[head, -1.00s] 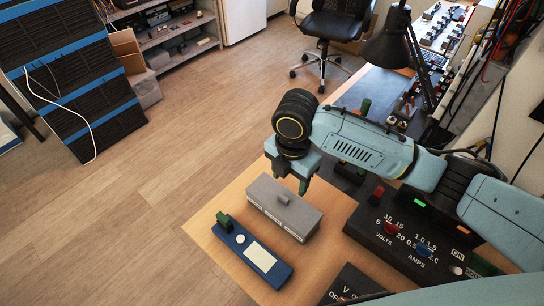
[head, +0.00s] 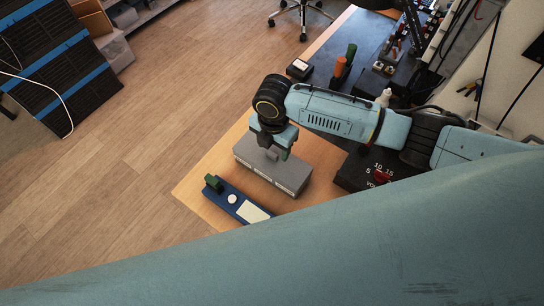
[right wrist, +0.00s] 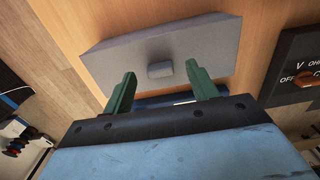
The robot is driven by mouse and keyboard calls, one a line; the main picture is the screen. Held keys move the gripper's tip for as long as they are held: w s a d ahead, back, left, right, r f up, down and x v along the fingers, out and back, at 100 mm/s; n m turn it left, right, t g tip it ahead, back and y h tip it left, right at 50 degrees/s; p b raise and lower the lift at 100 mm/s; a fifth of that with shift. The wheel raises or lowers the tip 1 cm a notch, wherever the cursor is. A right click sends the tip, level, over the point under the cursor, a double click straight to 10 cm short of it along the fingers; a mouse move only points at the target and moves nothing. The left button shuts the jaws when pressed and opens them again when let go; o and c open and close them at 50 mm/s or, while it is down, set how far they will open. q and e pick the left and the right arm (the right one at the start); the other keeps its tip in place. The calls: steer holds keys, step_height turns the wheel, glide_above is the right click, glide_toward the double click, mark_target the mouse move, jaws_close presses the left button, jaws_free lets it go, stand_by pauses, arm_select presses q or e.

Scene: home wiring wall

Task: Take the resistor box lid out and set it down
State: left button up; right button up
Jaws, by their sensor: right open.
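The grey resistor box (head: 290,180) stands on the wooden table top. Its flat grey lid (head: 247,150) is on top and has a small raised knob in the middle. In the right wrist view the lid (right wrist: 110,58) fills the upper middle, with its knob (right wrist: 160,70) between the fingers. My right gripper (head: 274,150) is over the lid, pointing down. Its green fingers are open, one to each side of the knob; in the right wrist view the gripper (right wrist: 161,73) shows a gap on both sides of it. My left gripper is not in view.
A blue device (head: 237,202) with a green block lies in front of the box. A black meter (head: 360,172) stands to the right. A wide teal link of mine covers the lower part of the head view.

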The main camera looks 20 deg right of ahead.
step_height(320, 180, down, 2)
steer(key=shift+f, duration=0.2)
steer(key=shift+r, duration=0.1)
steer(key=c, duration=1.1)
